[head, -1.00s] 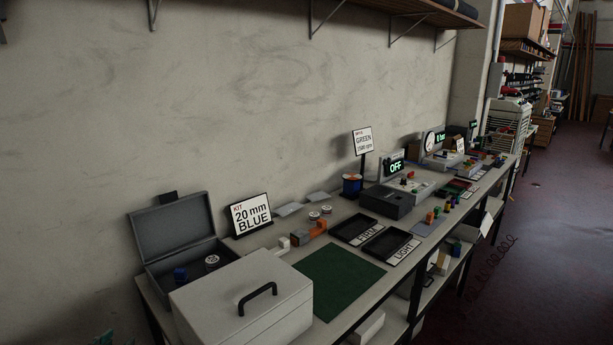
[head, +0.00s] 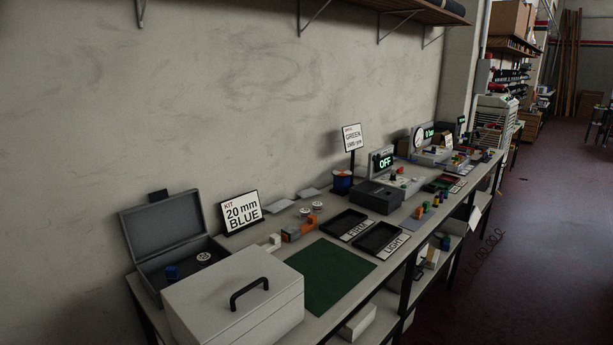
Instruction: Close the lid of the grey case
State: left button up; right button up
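The grey case (head: 135,268) stands open at the left end of the long table, against the wall. Its dark grey lid (head: 163,229) is raised and tilted back toward the wall. Neither of my grippers shows in the head view.
A "KIT 20 mm BLUE" sign (head: 241,213) stands right of the case, near the lid. A green mat (head: 331,274) lies clear on the table. Two black trays (head: 375,238) and a machine reading OFF (head: 383,162) are farther right. A shelf (head: 405,12) hangs above.

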aim_at(166, 223)
jog(key=z, duration=3.45)
jog(key=k, duration=2.5)
jog(key=u, duration=1.75)
